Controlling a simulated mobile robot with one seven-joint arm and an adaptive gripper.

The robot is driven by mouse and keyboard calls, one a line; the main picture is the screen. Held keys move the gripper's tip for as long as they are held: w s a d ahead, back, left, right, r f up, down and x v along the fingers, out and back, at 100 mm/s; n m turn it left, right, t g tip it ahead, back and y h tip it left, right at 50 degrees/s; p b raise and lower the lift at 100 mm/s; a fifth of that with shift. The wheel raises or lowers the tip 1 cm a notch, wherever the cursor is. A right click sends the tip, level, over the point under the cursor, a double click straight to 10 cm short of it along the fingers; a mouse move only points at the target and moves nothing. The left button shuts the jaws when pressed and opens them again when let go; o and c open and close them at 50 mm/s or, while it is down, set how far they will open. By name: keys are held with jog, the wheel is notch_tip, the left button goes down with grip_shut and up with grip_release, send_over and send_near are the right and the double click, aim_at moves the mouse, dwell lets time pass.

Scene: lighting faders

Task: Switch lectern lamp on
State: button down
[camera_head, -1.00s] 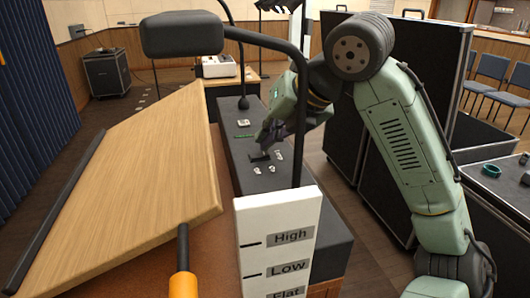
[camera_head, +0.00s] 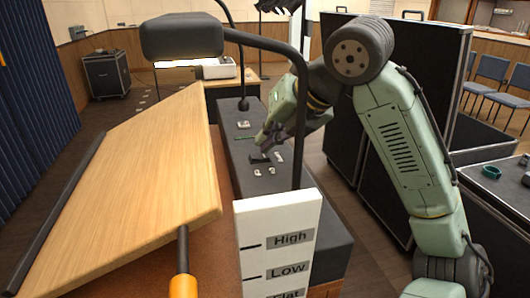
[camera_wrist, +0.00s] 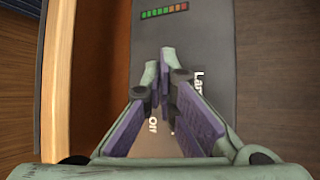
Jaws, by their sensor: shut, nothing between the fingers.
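The lectern lamp (camera_head: 182,35) has a dark head on a bent black stem above the wooden lectern top (camera_head: 130,165). A bright strip shows along the underside of its head. The dark lamp switch (camera_head: 259,159) is on the grey panel (camera_head: 238,185), among small white labels. My gripper (camera_head: 262,146) is shut and empty, just above or at the switch; contact cannot be told. In the wrist view my gripper's fingers (camera_wrist: 160,62) hide the switch, beside partly covered white lettering.
A green-to-red level strip (camera_wrist: 164,11) lies on the panel beyond my fingers. A white board (camera_head: 275,245) marked High, Low and Flat stands in front. A thin black stem rises near my gripper. Black cases (camera_head: 380,185) stand at right.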

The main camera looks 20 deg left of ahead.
aim_at(264, 155)
jog(key=shift+r+p, duration=0.3)
jog(key=shift+r, duration=0.25)
jog(key=shift+s+a+r+p, duration=0.15)
jog(key=shift+r+p, duration=0.45)
jog(key=shift+r, duration=0.7)
jog(key=shift+a+r, duration=0.15)
jog(key=shift+r, duration=1)
